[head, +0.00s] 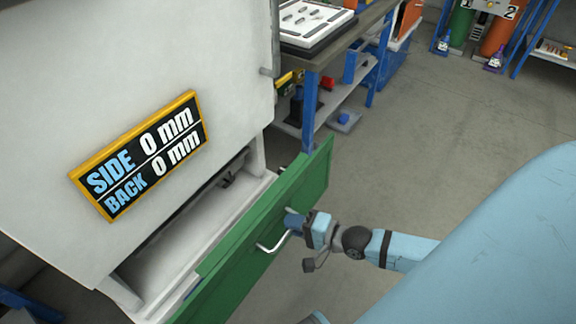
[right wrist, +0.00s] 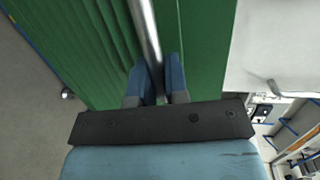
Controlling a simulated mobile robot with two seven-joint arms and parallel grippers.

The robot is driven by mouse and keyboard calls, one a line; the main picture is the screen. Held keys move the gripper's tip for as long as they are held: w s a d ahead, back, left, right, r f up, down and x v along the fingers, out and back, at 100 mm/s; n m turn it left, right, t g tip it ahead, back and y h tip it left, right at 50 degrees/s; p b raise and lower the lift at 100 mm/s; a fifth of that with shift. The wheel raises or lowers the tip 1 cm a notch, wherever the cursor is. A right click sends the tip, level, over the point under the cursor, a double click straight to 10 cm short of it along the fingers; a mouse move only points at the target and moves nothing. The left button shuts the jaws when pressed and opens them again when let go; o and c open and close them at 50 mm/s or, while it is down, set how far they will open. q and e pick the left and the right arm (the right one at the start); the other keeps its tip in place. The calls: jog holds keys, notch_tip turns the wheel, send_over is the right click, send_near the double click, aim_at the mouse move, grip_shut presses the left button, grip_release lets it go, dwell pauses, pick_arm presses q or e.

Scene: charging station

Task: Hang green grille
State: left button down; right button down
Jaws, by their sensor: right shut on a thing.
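The green grille (head: 270,232) is a long green panel with a metal bar handle (head: 270,247). In the head view it stands on edge at the front of the white machine's lower opening, slanting from lower left to upper right. My right gripper (head: 293,222) is at the grille's outer face, shut on the handle. In the right wrist view the two blue fingers (right wrist: 157,80) close around the metal bar, with the ribbed green face (right wrist: 85,50) behind. Whether the grille touches the machine along its whole length cannot be told. My left gripper is not in view.
The white machine (head: 120,60) carries a sign (head: 140,155) reading SIDE 0 mm, BACK 0 mm. A blue-legged workbench (head: 330,60) stands behind the grille's far end. The grey floor (head: 400,160) to the right is open. Gas cylinders (head: 495,35) stand at the back.

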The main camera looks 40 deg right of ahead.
jog(key=s+d+p, duration=0.2)
jog(key=s, duration=0.5)
jog(key=shift+s+p, duration=0.35)
jog(key=shift+s, duration=0.05)
jog(key=shift+d, duration=0.1)
